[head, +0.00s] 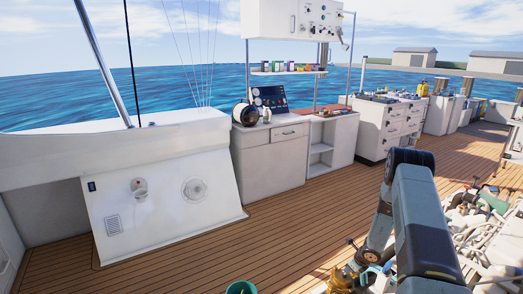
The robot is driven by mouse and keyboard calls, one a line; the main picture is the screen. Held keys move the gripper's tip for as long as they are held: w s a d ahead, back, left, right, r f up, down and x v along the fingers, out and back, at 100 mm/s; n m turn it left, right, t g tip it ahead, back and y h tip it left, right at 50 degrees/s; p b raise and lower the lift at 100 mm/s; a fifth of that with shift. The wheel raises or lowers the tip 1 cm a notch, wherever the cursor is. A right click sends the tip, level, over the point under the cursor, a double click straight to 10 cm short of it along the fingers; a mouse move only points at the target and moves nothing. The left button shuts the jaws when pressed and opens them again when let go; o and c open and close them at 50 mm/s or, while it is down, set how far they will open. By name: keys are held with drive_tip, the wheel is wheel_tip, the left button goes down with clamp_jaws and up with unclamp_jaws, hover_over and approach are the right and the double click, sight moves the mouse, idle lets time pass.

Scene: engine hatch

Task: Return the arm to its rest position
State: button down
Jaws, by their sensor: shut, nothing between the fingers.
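My arm (428,235) rises from the lower right of the head view, bends at a dark elbow (410,158), and its forearm (381,230) reaches down toward the bottom edge. My gripper (342,281) shows as a gold-coloured end low in the picture, partly cut off by the bottom edge. It is shut, and I see nothing held in it. Its fingertips are too small to make out clearly. It is over the wooden deck (270,245), in front of the cabinets.
A white sloped hatch housing (160,190) stands at the left. White cabinets (268,155) with a screen and a shelf of coloured cans line the far side. A green bucket (241,288) is at the bottom edge. Piled clutter (485,225) lies right of my arm. Mid-deck is clear.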

drive_tip(key=w+a+r+n, duration=0.1)
drive_tip(key=w+r+n, duration=0.1)
drive_tip(key=r, duration=0.4)
drive_tip(key=w+a+r+n, duration=0.1)
drive_tip(key=a+r, duration=0.1)
drive_tip(key=r, duration=0.4)
drive_tip(key=s+a+r+n+y, duration=0.15)
drive_tip(key=a+r+n, duration=0.25)
drive_tip(key=r, duration=0.7)
drive_tip(key=s+a+r+n+t, duration=0.1)
drive_tip(key=s+a+r+n, duration=0.2)
drive_tip(key=r, duration=0.9)
drive_tip(key=s+a+r+n+y, duration=0.15)
drive_tip(key=a+r+n, duration=0.25)
drive_tip(key=r, duration=0.7)
drive_tip(key=s+a+r+n+h, duration=0.15)
drive_tip(key=s+r+n, duration=0.25)
drive_tip(key=s+r, duration=0.45)
drive_tip(key=s+a+r+n+h, duration=0.1)
drive_tip(key=s+a+r+n, duration=0.25)
drive_tip(key=s+r, duration=0.55)
drive_tip(key=s+d+r+n+h, duration=0.1)
drive_tip(key=s+n, duration=0.2)
drive_tip(key=s, duration=0.8)
drive_tip(key=s+d+r+n+h, duration=0.1)
drive_tip(key=s+n, duration=0.3)
drive_tip(key=s, duration=0.7)
drive_tip(key=shift+d+r+h, duration=0.25)
drive_tip(key=shift+h, duration=0.2)
